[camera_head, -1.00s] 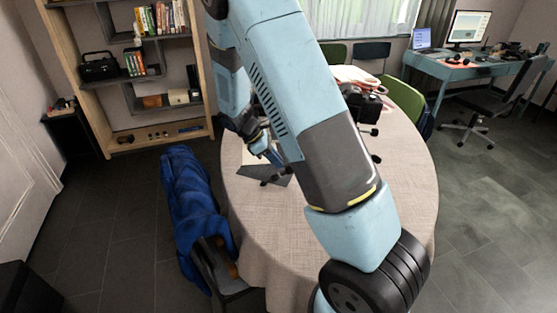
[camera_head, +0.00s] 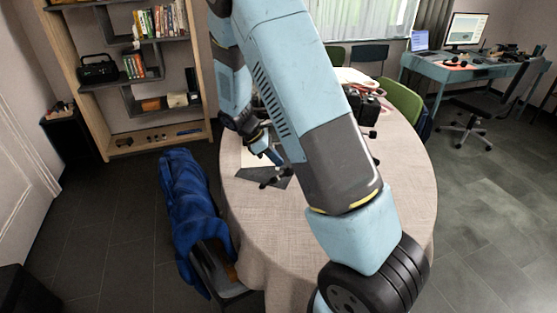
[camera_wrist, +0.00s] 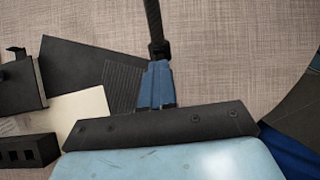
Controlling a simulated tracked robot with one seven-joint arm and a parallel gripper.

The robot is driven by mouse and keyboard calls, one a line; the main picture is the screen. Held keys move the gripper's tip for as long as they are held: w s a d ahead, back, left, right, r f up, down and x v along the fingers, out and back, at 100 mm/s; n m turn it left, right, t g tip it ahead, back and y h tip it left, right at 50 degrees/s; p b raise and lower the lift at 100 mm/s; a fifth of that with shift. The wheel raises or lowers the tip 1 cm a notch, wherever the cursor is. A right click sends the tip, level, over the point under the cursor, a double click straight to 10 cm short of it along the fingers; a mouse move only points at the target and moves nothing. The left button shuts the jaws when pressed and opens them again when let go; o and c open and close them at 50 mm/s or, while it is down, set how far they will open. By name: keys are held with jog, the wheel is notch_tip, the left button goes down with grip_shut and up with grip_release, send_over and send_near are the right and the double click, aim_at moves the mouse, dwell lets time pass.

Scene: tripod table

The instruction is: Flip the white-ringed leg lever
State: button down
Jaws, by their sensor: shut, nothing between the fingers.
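My gripper (camera_head: 274,156) is low over the left part of the round table, partly hidden behind my own arm in the head view. In the wrist view its blue fingers (camera_wrist: 156,82) are together, with nothing held. A black tripod leg (camera_wrist: 152,18) runs from the top edge down to a dark joint (camera_wrist: 159,48) right at the fingertips; I cannot tell whether they touch. A small dark tripod part (camera_head: 270,183) shows below the gripper in the head view. No white ring is discernible, and the lever cannot be told apart from the joint.
The cloth-covered table (camera_head: 262,240) has a dark folder (camera_wrist: 75,68) and pale paper (camera_wrist: 85,108) beside the gripper. A black camera (camera_head: 366,110) stands farther back. A chair with a blue jacket (camera_head: 190,200) is at the table's left edge. The near tabletop is clear.

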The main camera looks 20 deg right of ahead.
jog(key=shift+s+d+r, duration=0.15)
jog(key=shift+d+r, duration=0.35)
dwell(0.7)
jog(key=c, duration=1.9)
grip_release()
jog(key=o, duration=0.3)
jog(key=shift+r, duration=0.1)
jog(key=shift+v, duration=2.95)
